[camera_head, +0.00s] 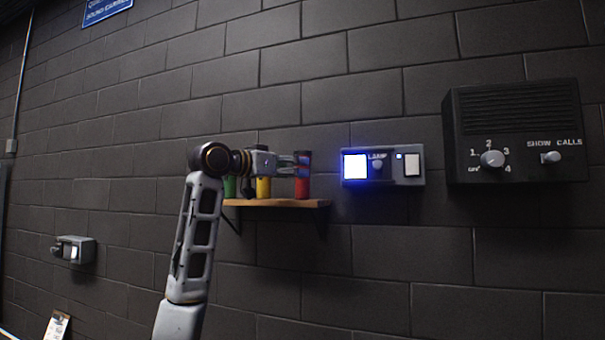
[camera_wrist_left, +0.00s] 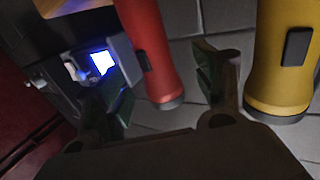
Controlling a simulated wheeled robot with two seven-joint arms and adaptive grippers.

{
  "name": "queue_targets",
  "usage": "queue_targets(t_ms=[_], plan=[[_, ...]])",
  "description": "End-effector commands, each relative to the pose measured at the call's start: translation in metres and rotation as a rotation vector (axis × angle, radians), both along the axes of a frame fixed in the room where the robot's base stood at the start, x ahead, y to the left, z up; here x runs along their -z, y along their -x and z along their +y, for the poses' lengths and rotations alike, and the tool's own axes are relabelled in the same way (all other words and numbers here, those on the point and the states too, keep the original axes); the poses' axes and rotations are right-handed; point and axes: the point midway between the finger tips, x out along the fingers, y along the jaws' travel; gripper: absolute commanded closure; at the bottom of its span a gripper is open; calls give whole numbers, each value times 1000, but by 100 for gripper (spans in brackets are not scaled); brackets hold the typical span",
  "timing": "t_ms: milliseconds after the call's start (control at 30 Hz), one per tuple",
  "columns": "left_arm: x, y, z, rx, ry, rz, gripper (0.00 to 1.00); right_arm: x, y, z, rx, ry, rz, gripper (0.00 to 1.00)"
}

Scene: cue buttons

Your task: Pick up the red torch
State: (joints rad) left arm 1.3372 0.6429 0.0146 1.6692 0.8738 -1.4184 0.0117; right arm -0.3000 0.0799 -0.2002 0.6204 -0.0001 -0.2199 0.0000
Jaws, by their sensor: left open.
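The red torch (camera_head: 302,176) stands upright at the right end of the shelf in the head view. In the left wrist view the red torch (camera_wrist_left: 150,55) appears tilted, in the gap between my finger tips. My left gripper (camera_head: 294,160) is open, level with the upper part of the red torch and close to its left side. In the left wrist view both fingers of the left gripper (camera_wrist_left: 167,92) are spread. I cannot tell whether they touch the torch. My right gripper is not in view.
A yellow torch (camera_head: 263,188) and a green torch (camera_head: 230,187) stand left on the wooden shelf (camera_head: 285,203). The yellow torch (camera_wrist_left: 282,60) is close to the right finger. A lit lamp box (camera_head: 384,167) and a black panel (camera_head: 515,132) are on the wall to the right.

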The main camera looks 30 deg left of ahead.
Motion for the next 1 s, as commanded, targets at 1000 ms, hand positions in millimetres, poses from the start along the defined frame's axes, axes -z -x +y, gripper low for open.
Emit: queue_targets(t_ms=[1000], plan=[[0, -41, -13, 0, 0, -1, 31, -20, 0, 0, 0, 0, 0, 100]])
